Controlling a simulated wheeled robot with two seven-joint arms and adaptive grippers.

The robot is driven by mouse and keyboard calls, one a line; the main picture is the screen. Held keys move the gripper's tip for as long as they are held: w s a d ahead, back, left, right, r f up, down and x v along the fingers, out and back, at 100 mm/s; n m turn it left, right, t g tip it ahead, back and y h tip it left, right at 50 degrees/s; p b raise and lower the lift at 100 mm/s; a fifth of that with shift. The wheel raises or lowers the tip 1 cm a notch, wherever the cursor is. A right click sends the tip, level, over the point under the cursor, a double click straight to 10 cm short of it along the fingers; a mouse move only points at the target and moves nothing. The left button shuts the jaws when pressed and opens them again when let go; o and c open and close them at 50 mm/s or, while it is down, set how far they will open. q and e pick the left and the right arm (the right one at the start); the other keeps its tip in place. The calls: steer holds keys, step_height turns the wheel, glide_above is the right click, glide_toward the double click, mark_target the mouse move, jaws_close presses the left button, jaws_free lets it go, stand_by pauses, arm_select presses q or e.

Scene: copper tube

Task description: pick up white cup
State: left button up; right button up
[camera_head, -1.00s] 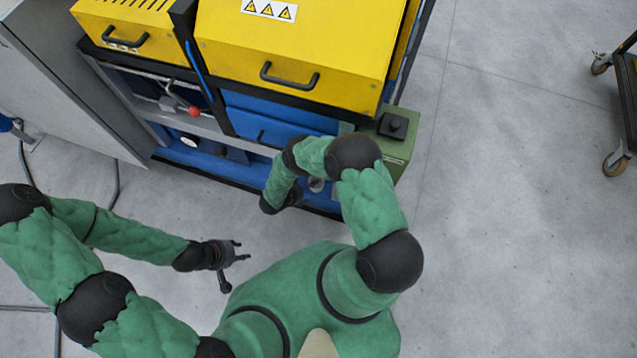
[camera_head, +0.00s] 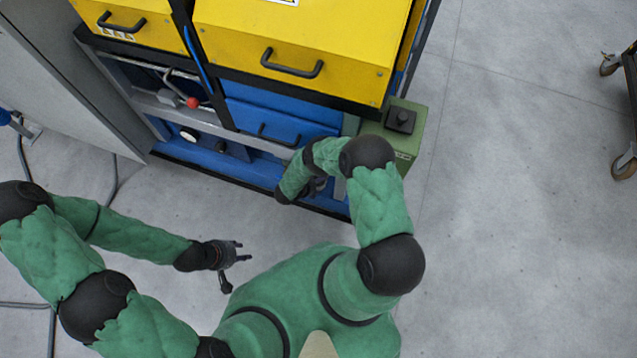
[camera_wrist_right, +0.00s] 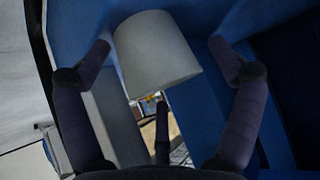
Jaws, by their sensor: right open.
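The white cup (camera_wrist_right: 158,52) is in the upper middle of the right wrist view, seen from the side and slightly tilted in the picture. My right gripper (camera_wrist_right: 160,50) is open, with one finger to the left of the cup and one to the right. Gaps show between the fingers and the cup in that view. In the head view my right forearm reaches to the front of the machine, and I cannot clearly make out the cup there. My left gripper (camera_head: 242,251) is open and empty over the floor, away from the machine.
The yellow and blue machine (camera_head: 300,45) stands ahead, with black handles. A grey cabinet (camera_head: 75,85) is at the left. A wheeled cart (camera_head: 628,110) is at the right edge. Floor between is clear.

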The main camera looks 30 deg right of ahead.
steer(key=c, duration=1.2)
steer(key=shift+o, duration=0.2)
steer(key=shift+r, duration=0.1)
